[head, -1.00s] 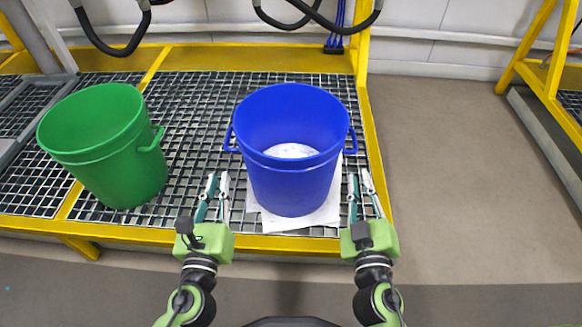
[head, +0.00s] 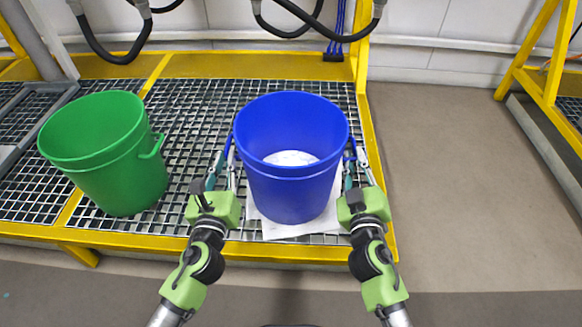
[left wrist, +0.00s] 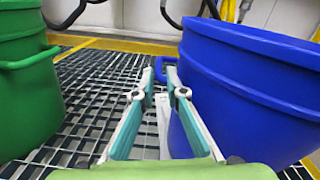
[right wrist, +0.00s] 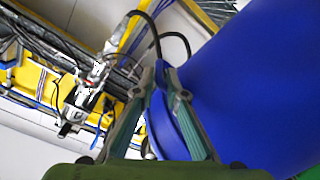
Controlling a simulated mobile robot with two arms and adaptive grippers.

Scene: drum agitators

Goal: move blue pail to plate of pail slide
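The blue pail (head: 291,185) stands upright on a white sheet (head: 270,229) on the grating, with white material (head: 291,158) inside. My left gripper (head: 225,160) is at its left handle; in the left wrist view the handle (left wrist: 165,68) shows between the parted fingertips (left wrist: 159,72). My right gripper (head: 357,160) is at the right side handle.
A green pail (head: 108,155) stands left of the blue one on the same grating (head: 195,110). A yellow frame edge (head: 130,236) runs along the front. Black hoses (head: 320,20) hang behind. Bare floor (head: 460,190) lies to the right, with another yellow frame (head: 540,70) beyond.

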